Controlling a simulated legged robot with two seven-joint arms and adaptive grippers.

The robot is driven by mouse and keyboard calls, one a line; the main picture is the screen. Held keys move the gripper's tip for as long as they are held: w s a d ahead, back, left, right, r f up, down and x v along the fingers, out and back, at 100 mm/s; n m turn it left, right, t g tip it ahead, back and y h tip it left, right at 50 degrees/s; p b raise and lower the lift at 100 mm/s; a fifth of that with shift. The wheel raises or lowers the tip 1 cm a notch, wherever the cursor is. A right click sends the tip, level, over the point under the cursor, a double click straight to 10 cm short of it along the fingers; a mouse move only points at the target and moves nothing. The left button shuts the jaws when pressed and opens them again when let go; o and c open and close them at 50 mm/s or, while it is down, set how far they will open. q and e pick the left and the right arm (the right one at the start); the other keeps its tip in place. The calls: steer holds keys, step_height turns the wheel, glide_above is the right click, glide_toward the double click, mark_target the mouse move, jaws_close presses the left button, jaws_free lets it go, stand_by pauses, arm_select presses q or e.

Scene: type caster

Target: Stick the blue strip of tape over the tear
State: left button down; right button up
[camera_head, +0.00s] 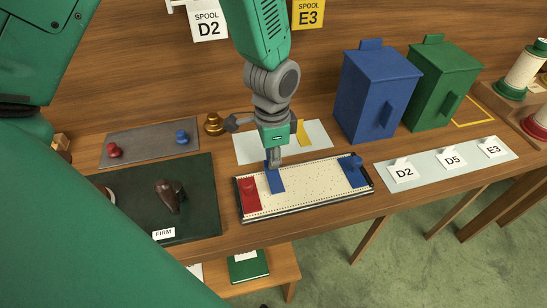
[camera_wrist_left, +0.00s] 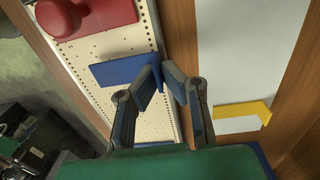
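The blue strip of tape (camera_head: 276,181) is at the middle of a cream, perforated paper ribbon on a dark-edged tray (camera_head: 315,203). It also shows in the left wrist view (camera_wrist_left: 120,70). My left gripper (camera_head: 274,160) is above the strip's far end. In the left wrist view its fingertips (camera_wrist_left: 163,76) close in on the strip's end from both sides and look shut on it. I cannot tell whether the strip touches the paper or hangs just above it. No tear can be made out; the strip and fingers cover part of the ribbon. My right gripper is not in view.
A red clamp (camera_head: 249,194) and a blue clamp (camera_head: 354,172) sit at the ribbon's ends. A yellow strip (camera_head: 302,132) lies on a pale sheet (camera_head: 315,148) behind. A dark green mat (camera_head: 205,218) is left; blue (camera_head: 375,90) and green (camera_head: 445,84) boxes stand back right.

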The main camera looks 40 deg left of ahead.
arm_select(q)
steer(key=shift+f+b, duration=0.3)
steer(key=shift+f, duration=0.35)
stand_by(1.1)
steer(key=c, duration=1.6)
jaws_free()
steer(key=shift+c, duration=0.2)
steer(key=shift+r, duration=0.1)
step_height(320, 180, up, 6)
steer(key=p, duration=0.6)
steer(key=shift+s, duration=0.1)
